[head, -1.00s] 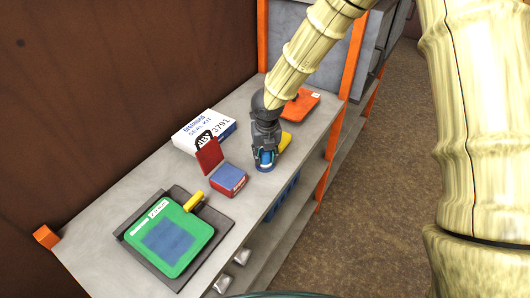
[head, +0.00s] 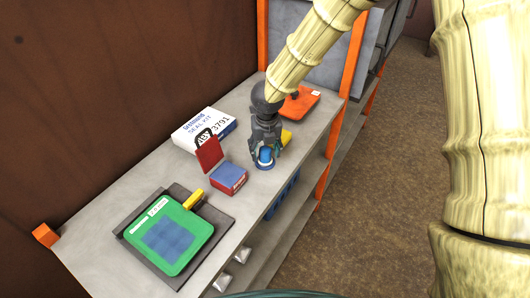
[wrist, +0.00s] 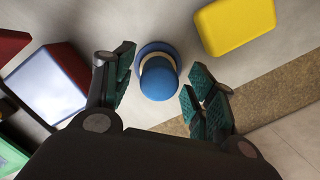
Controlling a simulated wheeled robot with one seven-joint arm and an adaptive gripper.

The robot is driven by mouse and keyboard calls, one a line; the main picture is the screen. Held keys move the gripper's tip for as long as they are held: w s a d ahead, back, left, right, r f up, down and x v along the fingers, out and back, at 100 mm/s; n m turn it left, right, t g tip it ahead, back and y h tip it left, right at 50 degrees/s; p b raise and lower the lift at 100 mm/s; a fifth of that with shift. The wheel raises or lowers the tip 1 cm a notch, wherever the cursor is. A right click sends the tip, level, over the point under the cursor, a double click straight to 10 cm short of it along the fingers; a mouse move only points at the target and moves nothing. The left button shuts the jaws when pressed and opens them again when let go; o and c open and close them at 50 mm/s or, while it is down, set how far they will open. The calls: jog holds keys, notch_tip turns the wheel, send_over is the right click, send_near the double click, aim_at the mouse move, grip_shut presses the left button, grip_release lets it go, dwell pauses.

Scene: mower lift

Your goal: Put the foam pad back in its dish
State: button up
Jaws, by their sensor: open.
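A round blue pad (wrist: 159,82), which I take to be the foam pad, stands on a round blue dish (wrist: 147,49), with a tan band showing between them. Both are on the grey shelf top near its front edge; in the head view the pad (head: 265,154) rises above the dish rim (head: 265,167). I cannot tell if the pad is fully seated. My gripper (wrist: 152,103) is open, its dark green finger pads on either side of the pad with a visible gap. In the head view my gripper (head: 266,146) is just above and behind the pad.
A yellow block (wrist: 235,24) lies close beside the dish. A red box with a raised lid and blue inside (head: 229,178) is to the left. A white seal kit box (head: 203,131), a green tray (head: 168,261) and an orange board (head: 299,103) are also on the shelf.

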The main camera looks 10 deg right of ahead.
aim_at(266, 153)
notch_tip(266, 153, up, 10)
jog(key=s+b, duration=0.1)
jog(key=b, duration=0.1)
jog(key=shift+s+r, duration=0.2)
jog(key=shift+s, duration=0.15)
dwell(1.1)
